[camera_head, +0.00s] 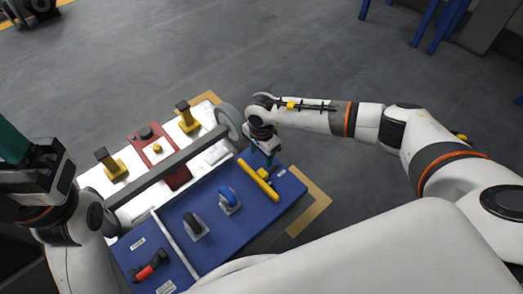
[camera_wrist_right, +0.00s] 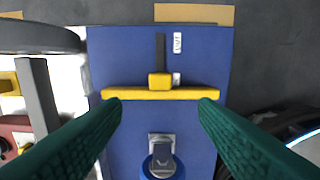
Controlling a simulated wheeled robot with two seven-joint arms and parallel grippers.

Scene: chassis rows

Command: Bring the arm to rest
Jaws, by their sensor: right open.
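My right gripper (camera_head: 268,163) is over the right end of the blue board (camera_head: 228,241). In the right wrist view its two green fingers (camera_wrist_right: 160,104) are spread wide with nothing held between them. A yellow-barred tool (camera_head: 258,181) with a dark shaft lies on the board; in the right wrist view its yellow bar (camera_wrist_right: 130,94) runs across just ahead of the fingertips. I cannot tell the height gap. My left gripper (camera_head: 14,145) shows only in part at the left edge, and its opening is hidden.
On the board are a blue-handled piece (camera_head: 229,200), a black-handled piece (camera_head: 194,226) and a red-black tool (camera_head: 151,267). Behind it stands a white chassis (camera_head: 93,181) with a grey bar (camera_head: 170,166), a wheel (camera_head: 228,119) and yellow-based posts (camera_head: 187,118). Open floor lies beyond.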

